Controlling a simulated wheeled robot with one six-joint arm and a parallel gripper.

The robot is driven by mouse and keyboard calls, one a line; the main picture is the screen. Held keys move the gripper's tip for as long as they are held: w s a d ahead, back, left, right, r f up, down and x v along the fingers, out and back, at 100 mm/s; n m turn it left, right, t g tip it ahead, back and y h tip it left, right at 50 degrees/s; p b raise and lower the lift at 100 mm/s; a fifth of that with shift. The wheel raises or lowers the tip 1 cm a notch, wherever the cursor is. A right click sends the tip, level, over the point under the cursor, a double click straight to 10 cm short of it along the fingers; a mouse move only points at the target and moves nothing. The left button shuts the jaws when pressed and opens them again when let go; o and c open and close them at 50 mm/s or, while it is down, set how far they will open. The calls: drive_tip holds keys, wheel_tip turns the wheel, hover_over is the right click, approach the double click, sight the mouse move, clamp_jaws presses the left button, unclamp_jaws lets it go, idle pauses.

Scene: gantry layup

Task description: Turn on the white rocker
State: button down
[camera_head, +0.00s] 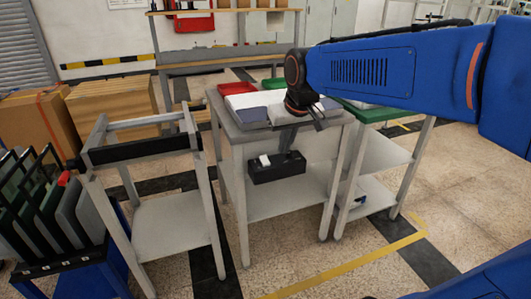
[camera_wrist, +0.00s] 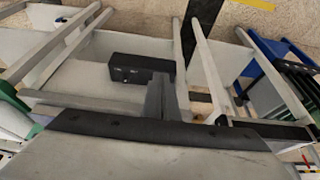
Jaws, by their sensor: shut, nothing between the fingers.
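In the wrist view the shut fingers (camera_wrist: 161,96) point toward the black box (camera_wrist: 140,68). The rocker cannot be made out clearly there, so its position on or off cannot be told.
White and grey items (camera_head: 254,103) and a red tray (camera_head: 231,88) lie on the middle table. A green-topped table (camera_head: 388,114) stands close at its right. A grey frame stand (camera_head: 140,150) and a rack of panels (camera_head: 75,210) stand at left. The front floor is open.

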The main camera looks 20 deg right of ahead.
drive_tip(key=r, duration=0.1)
hover_over(266, 161)
drive_tip(key=s, duration=0.5)
drive_tip(key=shift+r, duration=0.1)
drive_tip(key=x, duration=1.4)
drive_tip(key=shift+w+f+g, duration=0.15)
drive_tip(key=shift+f+g, duration=0.05)
drive_tip(key=shift+g, duration=0.1)
drive_tip(key=shift+s+f, duration=0.15)
drive_tip(key=shift+s, duration=0.85)
